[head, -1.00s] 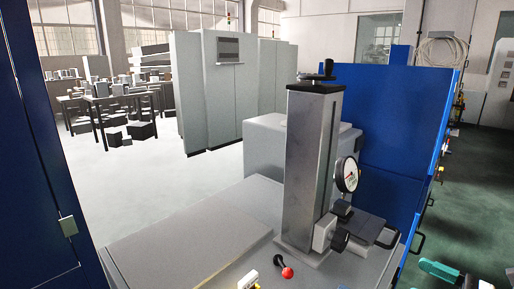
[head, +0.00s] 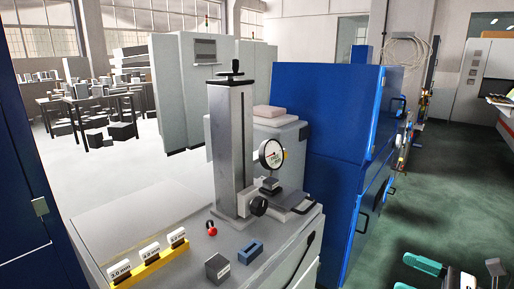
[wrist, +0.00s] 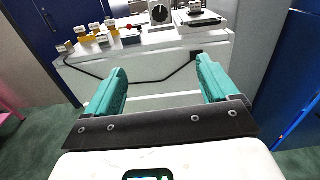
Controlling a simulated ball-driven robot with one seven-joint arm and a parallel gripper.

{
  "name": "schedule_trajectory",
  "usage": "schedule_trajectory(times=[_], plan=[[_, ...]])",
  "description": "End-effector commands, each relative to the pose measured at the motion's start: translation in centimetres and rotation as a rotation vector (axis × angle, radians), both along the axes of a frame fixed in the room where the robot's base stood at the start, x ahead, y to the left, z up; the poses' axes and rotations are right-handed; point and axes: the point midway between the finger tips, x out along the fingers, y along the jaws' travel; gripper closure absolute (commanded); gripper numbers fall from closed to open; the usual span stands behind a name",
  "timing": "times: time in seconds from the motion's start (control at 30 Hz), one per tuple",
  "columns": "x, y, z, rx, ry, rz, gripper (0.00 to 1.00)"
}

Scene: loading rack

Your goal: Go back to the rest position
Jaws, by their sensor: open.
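My gripper (wrist: 163,88) has two teal fingers, spread apart with nothing between them in the wrist view. It points toward the front of a grey bench (wrist: 150,52) and is apart from it. In the head view the teal fingers of my gripper (head: 422,276) show at the bottom right edge, over the green floor, and are partly cut off.
The grey bench carries a column stand with a dial gauge (head: 271,154), a dark block (head: 218,267), a blue block (head: 250,252) and a yellow holder with white labelled blocks (head: 150,262). A blue cabinet (head: 345,130) stands behind it. The green floor (head: 440,190) at right is clear.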

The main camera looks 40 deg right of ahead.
Motion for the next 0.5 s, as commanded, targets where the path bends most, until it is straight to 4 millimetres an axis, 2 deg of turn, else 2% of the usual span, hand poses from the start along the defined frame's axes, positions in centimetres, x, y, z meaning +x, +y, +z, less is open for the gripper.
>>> schedule_trajectory(times=[0.27,0.5], plan=[[1.9,1.4,-2.4,-0.1,0.069,0.04,0.13],[4.1,3.7,-5.9,-0.262,0.166,0.116,0.13]])
